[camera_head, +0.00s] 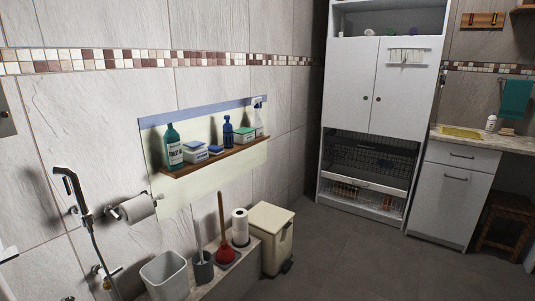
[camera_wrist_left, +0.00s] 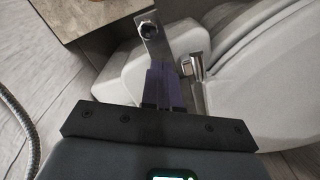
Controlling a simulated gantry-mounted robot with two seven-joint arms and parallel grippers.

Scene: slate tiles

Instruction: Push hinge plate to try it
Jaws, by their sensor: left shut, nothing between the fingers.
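In the left wrist view, my left gripper (camera_wrist_left: 163,82) is shut and empty, with purple fingers on a dark body. A flat metal plate (camera_wrist_left: 155,45) with a dark round hole or fastener lies just beyond the fingertips. I cannot tell whether the fingers touch it. A chrome hinge piece (camera_wrist_left: 193,67) sits to the right of the fingers, beside a white curved seat or lid (camera_wrist_left: 265,75). I cannot tell which of the two metal pieces is the hinge plate. My right gripper is in neither view.
A stone-topped ledge (camera_wrist_left: 85,16) is at the upper left of the wrist view, with a metal hose (camera_wrist_left: 22,125) along the left edge. In the head view, a white bin (camera_head: 165,275), red plunger (camera_head: 224,254) and pedal bin (camera_head: 271,240) line the wall.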

